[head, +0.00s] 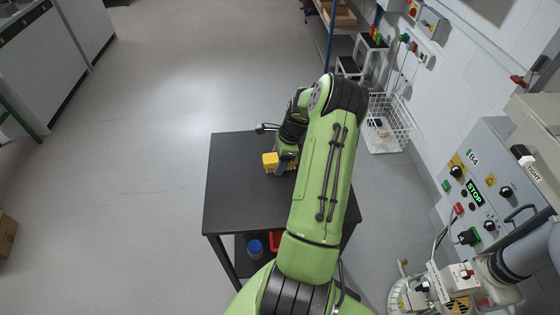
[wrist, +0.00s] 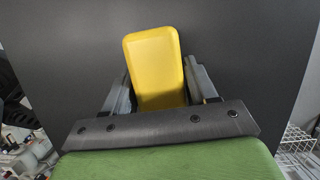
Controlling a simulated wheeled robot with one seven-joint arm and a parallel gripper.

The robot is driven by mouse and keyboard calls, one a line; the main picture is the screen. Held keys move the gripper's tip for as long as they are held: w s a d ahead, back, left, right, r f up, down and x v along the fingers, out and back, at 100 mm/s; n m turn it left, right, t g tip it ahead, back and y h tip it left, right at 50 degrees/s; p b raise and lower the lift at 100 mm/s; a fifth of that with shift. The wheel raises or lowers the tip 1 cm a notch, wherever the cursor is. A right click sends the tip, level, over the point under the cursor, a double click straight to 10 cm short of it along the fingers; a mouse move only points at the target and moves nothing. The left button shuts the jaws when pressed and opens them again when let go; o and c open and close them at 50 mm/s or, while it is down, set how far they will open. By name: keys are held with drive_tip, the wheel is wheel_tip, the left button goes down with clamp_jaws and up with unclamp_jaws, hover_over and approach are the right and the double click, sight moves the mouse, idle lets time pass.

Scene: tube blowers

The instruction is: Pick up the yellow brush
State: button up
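The yellow brush (head: 270,160) shows as a yellow block at the black table, left of the end of my arm in the head view. In the wrist view the brush (wrist: 154,65) stands between my gripper's two grey fingers, slightly tilted. My gripper (wrist: 159,85) has one finger close along each side of it. Hardly any gap shows, but I cannot tell whether both fingers press on it.
The black table (head: 235,205) has bare top around the brush. A blue-lidded container (head: 255,248) and a red item sit on its lower shelf. A white wire basket (head: 385,128) stands behind right, and a control panel (head: 480,190) is at right. Open floor lies left.

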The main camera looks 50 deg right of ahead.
drive_tip(key=c, duration=0.6)
wheel_tip(320, 180, up, 10)
drive_tip(key=shift+r+p, duration=0.15)
drive_tip(key=shift+p, duration=0.8)
